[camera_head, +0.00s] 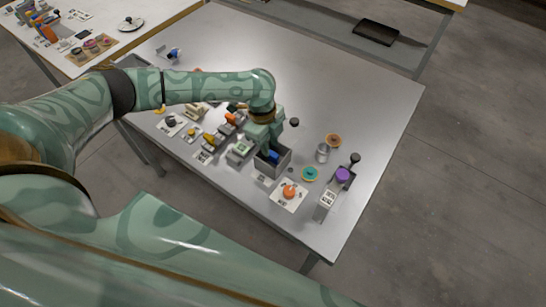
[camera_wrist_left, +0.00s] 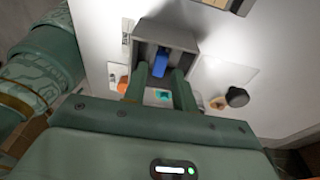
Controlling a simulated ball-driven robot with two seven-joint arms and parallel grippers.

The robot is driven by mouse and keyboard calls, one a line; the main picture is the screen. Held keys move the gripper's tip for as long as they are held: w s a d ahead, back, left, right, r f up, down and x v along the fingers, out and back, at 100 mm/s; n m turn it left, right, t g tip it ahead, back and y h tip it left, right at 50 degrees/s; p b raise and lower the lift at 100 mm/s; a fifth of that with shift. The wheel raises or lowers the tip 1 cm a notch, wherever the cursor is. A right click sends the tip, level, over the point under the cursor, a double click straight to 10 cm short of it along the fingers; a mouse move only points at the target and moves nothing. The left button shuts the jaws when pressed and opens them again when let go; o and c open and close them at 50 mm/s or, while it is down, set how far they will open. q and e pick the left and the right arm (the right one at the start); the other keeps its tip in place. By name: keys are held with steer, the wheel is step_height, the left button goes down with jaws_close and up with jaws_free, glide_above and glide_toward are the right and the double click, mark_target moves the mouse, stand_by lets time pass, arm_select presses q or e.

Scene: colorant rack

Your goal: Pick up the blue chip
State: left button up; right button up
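The blue chip (camera_head: 273,155) lies inside a small grey open box (camera_head: 283,166) near the front middle of the table. In the left wrist view the blue chip (camera_wrist_left: 160,62) stands out between the fingertips, with the grey box (camera_wrist_left: 187,37) around it. My left gripper (camera_wrist_left: 162,72) reaches down at the box with its two fingers apart, one on each side of the chip. Small gaps seem to show between chip and fingers. In the head view my left gripper (camera_head: 264,143) partly covers the box's far left side. My right gripper is not in view.
Right of the box are an orange item on a white card (camera_head: 289,191), a teal disc (camera_head: 309,173), a metal cup (camera_head: 322,152) and a grey holder with a purple piece (camera_head: 342,175). Several small parts stand left of it. The table's far right is clear.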

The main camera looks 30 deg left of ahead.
mark_target(273, 154)
arm_select(q)
steer(key=f, duration=0.2)
steer(key=d+f+b, duration=0.1)
steer(key=f, duration=0.2)
steer(key=shift+r, duration=0.15)
jaws_close()
